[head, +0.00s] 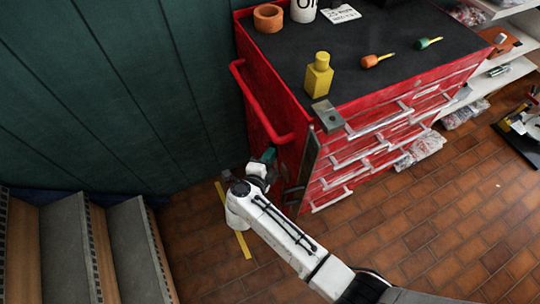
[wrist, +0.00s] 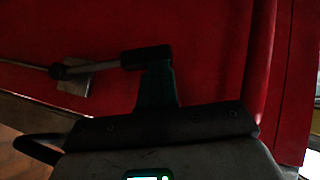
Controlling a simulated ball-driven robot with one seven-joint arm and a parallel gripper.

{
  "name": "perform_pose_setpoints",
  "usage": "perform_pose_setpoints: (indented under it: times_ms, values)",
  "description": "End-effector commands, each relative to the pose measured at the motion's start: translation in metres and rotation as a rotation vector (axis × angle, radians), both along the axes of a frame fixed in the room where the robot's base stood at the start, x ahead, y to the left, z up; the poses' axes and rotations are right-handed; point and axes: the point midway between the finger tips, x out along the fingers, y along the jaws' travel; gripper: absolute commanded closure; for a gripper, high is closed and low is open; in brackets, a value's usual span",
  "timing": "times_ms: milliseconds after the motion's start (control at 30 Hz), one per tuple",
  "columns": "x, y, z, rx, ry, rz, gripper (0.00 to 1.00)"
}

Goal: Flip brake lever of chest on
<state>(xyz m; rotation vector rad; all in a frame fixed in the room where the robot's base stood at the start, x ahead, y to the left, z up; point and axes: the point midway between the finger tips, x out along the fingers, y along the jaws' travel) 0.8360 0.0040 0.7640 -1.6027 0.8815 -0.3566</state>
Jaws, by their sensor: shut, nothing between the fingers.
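The red tool chest (head: 290,100) stands against the green wall, with its drawer front facing right. In the wrist view its red side panel (wrist: 215,50) fills most of the picture. A thin lever-like rod (wrist: 103,67) with a dark end piece (wrist: 146,57) and a small pale plate (wrist: 77,84) lies across that panel; I take it to be the brake lever. My gripper (wrist: 156,75) is shut, its teal fingers up against or just in front of the dark end piece; contact is unclear. In the head view my gripper (head: 267,158) is low beside the chest's near side, partly hidden by my wrist.
A red push handle (head: 262,108) juts from the chest's left side above my gripper. Stairs (head: 120,245) are at the lower left. A yellow bottle (head: 318,75) and screwdrivers stand or lie on top. Open brick floor (head: 410,225) lies to the right.

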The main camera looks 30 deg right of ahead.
Motion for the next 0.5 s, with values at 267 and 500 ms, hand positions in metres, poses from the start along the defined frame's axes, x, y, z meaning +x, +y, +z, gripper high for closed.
perform_pose_setpoints:
  times_ms: [267,500]
  values:
    - [0.009,0.000,0.002,0.001,0.053,0.000,1.00]
    - [0.026,0.001,0.002,0.003,0.158,-0.001,1.00]
